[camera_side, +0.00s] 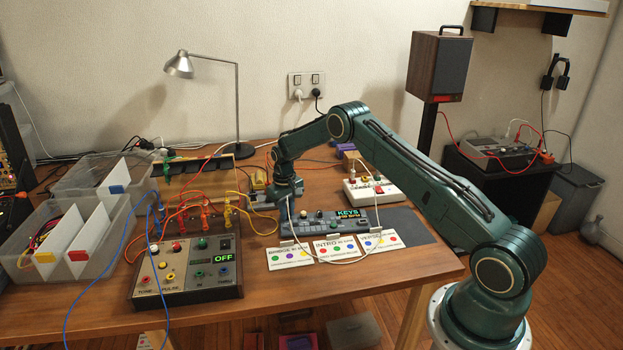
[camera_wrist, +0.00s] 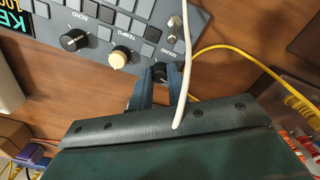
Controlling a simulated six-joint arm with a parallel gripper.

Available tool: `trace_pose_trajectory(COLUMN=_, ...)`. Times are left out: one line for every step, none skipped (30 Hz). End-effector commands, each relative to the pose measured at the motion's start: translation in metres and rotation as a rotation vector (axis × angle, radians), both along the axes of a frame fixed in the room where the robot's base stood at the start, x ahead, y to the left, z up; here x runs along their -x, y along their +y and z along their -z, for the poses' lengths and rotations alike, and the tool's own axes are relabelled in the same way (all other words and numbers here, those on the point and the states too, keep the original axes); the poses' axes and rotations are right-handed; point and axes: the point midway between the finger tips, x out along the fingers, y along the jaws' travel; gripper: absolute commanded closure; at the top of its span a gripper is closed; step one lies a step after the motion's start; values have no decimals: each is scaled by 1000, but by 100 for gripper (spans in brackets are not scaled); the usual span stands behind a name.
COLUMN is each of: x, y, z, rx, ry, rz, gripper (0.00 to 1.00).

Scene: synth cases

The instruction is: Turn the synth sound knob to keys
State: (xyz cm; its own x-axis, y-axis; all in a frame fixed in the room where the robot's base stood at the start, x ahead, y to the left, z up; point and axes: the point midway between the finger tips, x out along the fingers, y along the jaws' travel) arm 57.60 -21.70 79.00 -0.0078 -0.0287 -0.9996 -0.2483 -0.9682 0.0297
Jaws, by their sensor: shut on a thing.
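The grey synth (camera_side: 322,226) sits on the wooden table, and its display (camera_side: 349,213) reads KEYS. In the wrist view its panel (camera_wrist: 112,25) shows a black echo knob (camera_wrist: 75,40), a cream tempo knob (camera_wrist: 122,57) and a dark sound knob (camera_wrist: 160,69) at the panel's edge. My gripper (camera_wrist: 160,80) is shut on the sound knob, one finger on each side of it. In the side view my gripper (camera_side: 287,203) is at the synth's left end, where the knob is too small to make out.
A white cable (camera_wrist: 187,60) crosses in front of my gripper in the wrist view. A box with knobs and an OFF display (camera_side: 223,257) is to the left. A white box (camera_side: 371,190) sits behind.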

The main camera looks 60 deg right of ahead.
Motion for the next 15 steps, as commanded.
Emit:
trace_pose_trajectory(x=-1, y=0, z=-1, rx=2, ry=-2, rz=45, gripper=100)
trace_pose_trajectory(x=-1, y=0, z=-1, rx=1, ry=-3, rz=73, gripper=100)
trace_pose_trajectory(x=-1, y=0, z=-1, rx=1, ry=-3, rz=111, gripper=100)
trace_pose_trajectory(x=-1, y=0, z=-1, rx=1, ry=-3, rz=139, gripper=100)
trace_pose_trajectory(x=-1, y=0, z=-1, rx=1, ry=-3, rz=166, gripper=100)
trace_pose_trajectory(x=-1, y=0, z=-1, rx=1, ry=-3, rz=203, gripper=100)
trace_pose_trajectory(x=-1, y=0, z=-1, rx=1, ry=-4, rz=229, gripper=100)
trace_pose_trajectory(x=-1, y=0, z=-1, rx=1, ry=-3, rz=255, gripper=100)
trace_pose_trajectory(x=-1, y=0, z=-1, rx=1, ry=-3, rz=287, gripper=100)
trace_pose_trajectory(x=-1, y=0, z=-1, rx=1, ry=-3, rz=311, gripper=100)
trace_pose_trajectory(x=-1, y=0, z=-1, rx=1, ry=-3, rz=333, gripper=100)
trace_pose_trajectory(x=-1, y=0, z=-1, rx=1, ry=-3, rz=361, gripper=100)
trace_pose_trajectory(x=-1, y=0, z=-1, rx=1, ry=-3, rz=380, gripper=100)
trace_pose_trajectory(x=-1, y=0, z=-1, rx=1, ry=-3, rz=399, gripper=100)
trace_pose_trajectory(x=-1, y=0, z=-1, rx=1, ry=-2, rz=421, gripper=100)
